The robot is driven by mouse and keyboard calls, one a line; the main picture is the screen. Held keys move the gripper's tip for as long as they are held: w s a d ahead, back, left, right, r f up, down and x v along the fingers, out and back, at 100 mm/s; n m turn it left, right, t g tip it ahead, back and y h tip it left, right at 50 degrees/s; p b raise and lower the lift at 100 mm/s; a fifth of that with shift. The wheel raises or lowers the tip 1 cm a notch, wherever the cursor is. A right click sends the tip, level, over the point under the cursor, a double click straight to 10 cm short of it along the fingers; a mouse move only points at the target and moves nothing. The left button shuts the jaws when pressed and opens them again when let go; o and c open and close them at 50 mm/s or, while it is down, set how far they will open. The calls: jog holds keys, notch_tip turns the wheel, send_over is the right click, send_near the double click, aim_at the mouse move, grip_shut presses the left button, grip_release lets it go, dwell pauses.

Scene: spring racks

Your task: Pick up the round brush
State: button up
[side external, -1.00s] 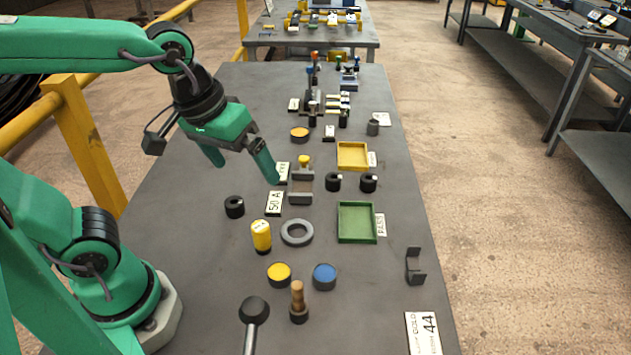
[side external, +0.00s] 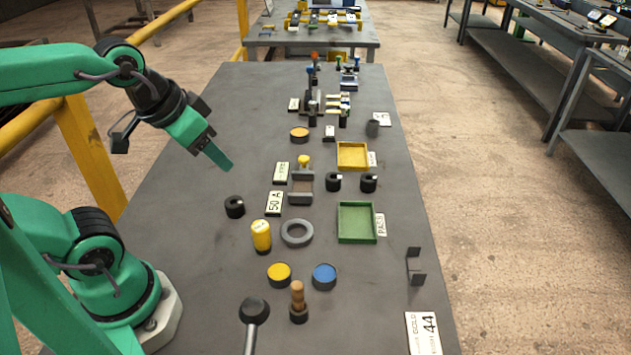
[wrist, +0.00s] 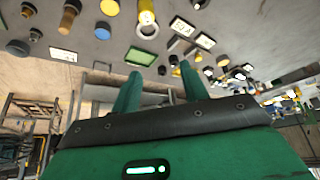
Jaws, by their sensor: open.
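The round brush (side external: 298,298) stands upright near the front of the table in the side view, with a turned wooden handle and a dark round base. In the wrist view a wooden-handled piece that looks like it (wrist: 69,16) is at the top left. My gripper (side external: 220,160) is up over the left side of the table, well behind and left of the brush, and touches nothing. Its two green fingers (wrist: 160,72) are apart and empty in the wrist view. In the side view one finger mostly hides the other.
A yellow disc (side external: 279,273) and a blue disc (side external: 324,275) sit just behind the brush. A dark ball-ended rod (side external: 254,311) is to its left. A yellow cylinder (side external: 261,236), a grey ring (side external: 297,232) and a green tray (side external: 342,235) stand farther back.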

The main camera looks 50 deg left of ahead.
jog(key=m+g, duration=0.5)
jog(key=m, duration=2.6)
send_near(298, 284)
jog(key=f, duration=0.5)
jog(key=shift+w+a+f, duration=0.1)
jog(key=shift+w+a, duration=0.25)
jog(key=shift+w, duration=0.05)
jog(key=shift+s+d+f+m+g, duration=0.2)
jog(key=shift+d+f+m+g, duration=0.15)
jog(key=shift+m, duration=0.25)
jog(key=shift+f, duration=0.1)
jog(key=shift+f, duration=1.2)
